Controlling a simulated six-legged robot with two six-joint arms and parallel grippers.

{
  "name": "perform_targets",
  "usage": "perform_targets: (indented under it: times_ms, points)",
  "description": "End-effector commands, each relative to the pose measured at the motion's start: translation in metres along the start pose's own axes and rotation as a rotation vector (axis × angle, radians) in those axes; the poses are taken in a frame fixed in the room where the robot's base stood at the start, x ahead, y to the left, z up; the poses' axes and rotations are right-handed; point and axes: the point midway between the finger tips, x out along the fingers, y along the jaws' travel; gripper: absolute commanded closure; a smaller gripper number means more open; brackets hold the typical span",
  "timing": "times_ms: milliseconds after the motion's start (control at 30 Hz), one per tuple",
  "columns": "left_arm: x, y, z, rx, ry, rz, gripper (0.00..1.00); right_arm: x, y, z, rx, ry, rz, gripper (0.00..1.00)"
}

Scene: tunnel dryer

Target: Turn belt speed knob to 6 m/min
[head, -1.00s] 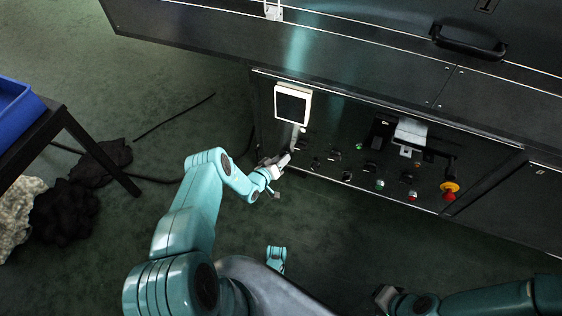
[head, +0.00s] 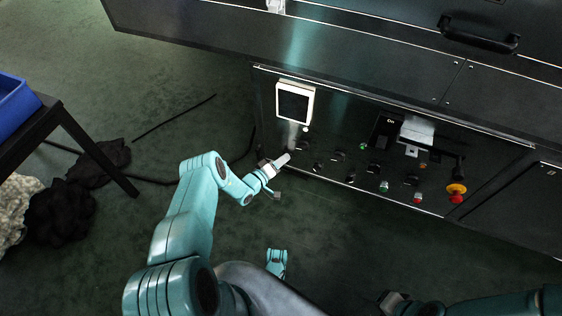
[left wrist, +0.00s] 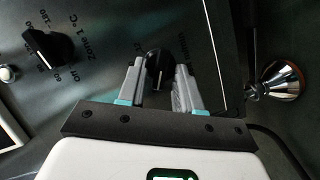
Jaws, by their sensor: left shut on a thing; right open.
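The belt speed knob (left wrist: 158,62) is black with a pale pointer line and sits between my left gripper's fingers in the left wrist view. Lettering that seems to read "m/min" is beside it, partly hidden by a finger; its scale numbers cannot be read. My left gripper (left wrist: 157,84) is shut on this knob. In the head view my left gripper (head: 287,159) is at the lower left of the dark control panel (head: 335,125) and hides the knob. My right gripper (head: 388,299) is open and empty near the bottom edge, away from the panel.
A black Zone 1 °C knob (left wrist: 45,46) is left of the held one. The panel also carries a screen (head: 294,102), several knobs and a red emergency stop (head: 456,193). A blue bin (head: 14,105) on a dark table stands far left.

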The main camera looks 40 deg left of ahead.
Motion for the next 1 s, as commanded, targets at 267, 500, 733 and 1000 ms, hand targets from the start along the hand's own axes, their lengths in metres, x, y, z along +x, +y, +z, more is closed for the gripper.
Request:
perform_targets:
  times_ms: [267,500,733,1000]
  points:
    - [0.001,0.001,0.002,-0.001,-0.004,0.001,0.61,0.000,0.000,0.000,0.000,0.000,0.000,0.36]
    - [0.000,0.001,0.001,0.000,-0.002,0.000,0.61,0.000,0.000,0.000,0.000,0.000,0.000,0.36]
    - [-0.027,0.004,-0.003,-0.003,0.000,-0.004,0.61,-0.016,-0.008,0.003,-0.008,-0.008,-0.001,0.36]
    - [-0.099,0.004,-0.003,-0.003,0.000,-0.005,0.61,-0.042,-0.022,0.011,-0.028,-0.028,-0.003,0.36]
